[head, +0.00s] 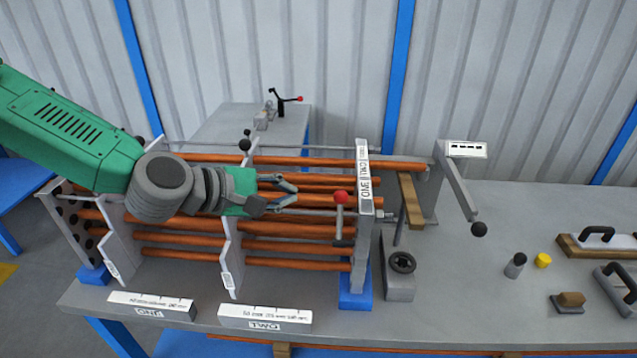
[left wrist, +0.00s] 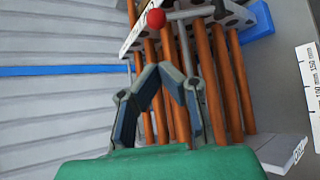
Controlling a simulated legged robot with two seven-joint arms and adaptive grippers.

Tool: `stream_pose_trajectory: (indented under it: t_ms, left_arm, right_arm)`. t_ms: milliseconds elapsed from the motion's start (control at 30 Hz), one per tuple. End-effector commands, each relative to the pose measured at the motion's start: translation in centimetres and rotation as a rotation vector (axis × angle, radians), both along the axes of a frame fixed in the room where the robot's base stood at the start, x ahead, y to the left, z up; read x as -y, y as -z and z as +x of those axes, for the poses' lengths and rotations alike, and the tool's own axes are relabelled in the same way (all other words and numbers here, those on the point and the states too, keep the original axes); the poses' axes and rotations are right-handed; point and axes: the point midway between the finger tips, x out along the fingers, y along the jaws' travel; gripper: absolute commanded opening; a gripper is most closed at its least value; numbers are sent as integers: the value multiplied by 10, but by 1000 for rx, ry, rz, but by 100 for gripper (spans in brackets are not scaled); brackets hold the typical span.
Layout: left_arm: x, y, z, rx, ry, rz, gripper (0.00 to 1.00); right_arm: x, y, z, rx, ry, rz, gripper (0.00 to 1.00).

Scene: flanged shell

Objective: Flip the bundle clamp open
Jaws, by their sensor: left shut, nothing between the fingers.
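A red-knobbed lever (head: 341,198) stands upright near the right end of the copper tube bundle (head: 295,228), beside the right end plate (head: 364,178). I take it as the bundle clamp's handle. Its red ball (left wrist: 156,18) also shows at the top of the left wrist view, with a grey rod running right from it. My left gripper (head: 291,192) is above the tubes, left of the lever and apart from it. Its fingers (left wrist: 167,67) are shut and empty, and the tubes run behind them. My right gripper is not in view.
White plates support the tubes. A wooden bar (head: 410,201) and a crank with a black knob (head: 479,229) stand to the right. Two labelled strips (head: 265,317) lie at the front edge. A yellow piece (head: 543,260) and handled blocks (head: 600,241) are at the far right.

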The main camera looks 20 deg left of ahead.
Motion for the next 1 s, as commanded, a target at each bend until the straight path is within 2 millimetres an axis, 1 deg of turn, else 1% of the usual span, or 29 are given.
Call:
stream_pose_trajectory:
  t_ms: [267, 367, 467, 800, 1000]
  left_arm:
    - [4, 1, 0, -1, 1, 6, 0]
    - [7, 5, 4, -2, 3, 9, 0]
    - [12, 11, 13, -4, 3, 8, 0]
    - [39, 38, 58, -2, 2, 4, 0]
    - [48, 46, 71, -1, 1, 3, 0]
  right_arm:
    - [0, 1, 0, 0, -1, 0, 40]
    - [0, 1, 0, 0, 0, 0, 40]
    - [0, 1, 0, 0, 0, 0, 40]
    - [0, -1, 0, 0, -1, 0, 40]
    - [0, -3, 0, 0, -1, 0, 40]
